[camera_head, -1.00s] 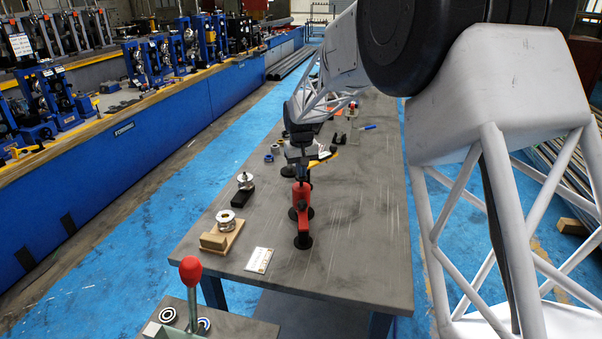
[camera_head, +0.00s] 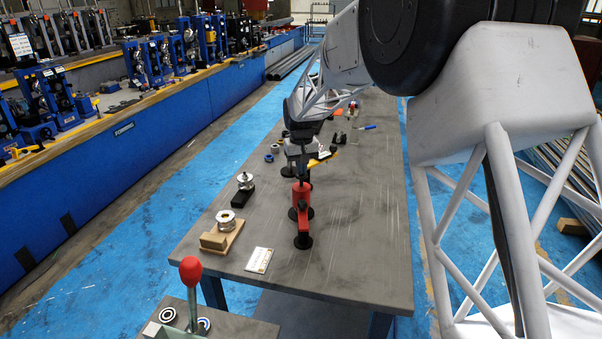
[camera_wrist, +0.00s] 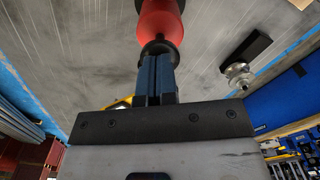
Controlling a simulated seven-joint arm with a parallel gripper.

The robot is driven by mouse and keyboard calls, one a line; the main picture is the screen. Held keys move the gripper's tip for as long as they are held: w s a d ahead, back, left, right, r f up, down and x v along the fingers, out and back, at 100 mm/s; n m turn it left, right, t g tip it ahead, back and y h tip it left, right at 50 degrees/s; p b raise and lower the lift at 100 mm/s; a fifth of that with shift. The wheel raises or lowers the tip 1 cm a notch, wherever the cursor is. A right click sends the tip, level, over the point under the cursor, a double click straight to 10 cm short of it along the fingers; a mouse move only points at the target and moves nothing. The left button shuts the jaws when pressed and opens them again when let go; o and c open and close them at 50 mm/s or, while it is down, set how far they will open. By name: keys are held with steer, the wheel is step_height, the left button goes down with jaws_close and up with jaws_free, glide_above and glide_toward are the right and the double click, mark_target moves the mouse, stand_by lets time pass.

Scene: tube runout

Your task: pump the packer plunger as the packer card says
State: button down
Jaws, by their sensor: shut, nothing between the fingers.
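The packer (camera_head: 302,194) is a red upright body on dark feet, standing near the middle of the table. It also shows in the wrist view (camera_wrist: 160,20). A dark round plunger top (camera_wrist: 158,47) shows at its near end, partly behind my fingertips. My gripper (camera_head: 302,174) points down over the packer. In the wrist view its fingers (camera_wrist: 155,62) are shut together, with nothing held, right at the plunger top. I cannot tell whether they touch it. A white card (camera_head: 259,260) lies on the table in front; its print is too small to read.
A wooden board (camera_head: 222,238) with a metal ring and a tan block sits at the table's left edge. A red-knobbed lever (camera_head: 191,271) stands at the front. The table right of the packer is clear.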

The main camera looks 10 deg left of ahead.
steer(key=shift+r, duration=1.25)
steer(key=shift+f, duration=0.25)
steer(key=shift+f, duration=0.35)
steer(key=shift+f, duration=1.55)
steer(key=shift+r, duration=2.15)
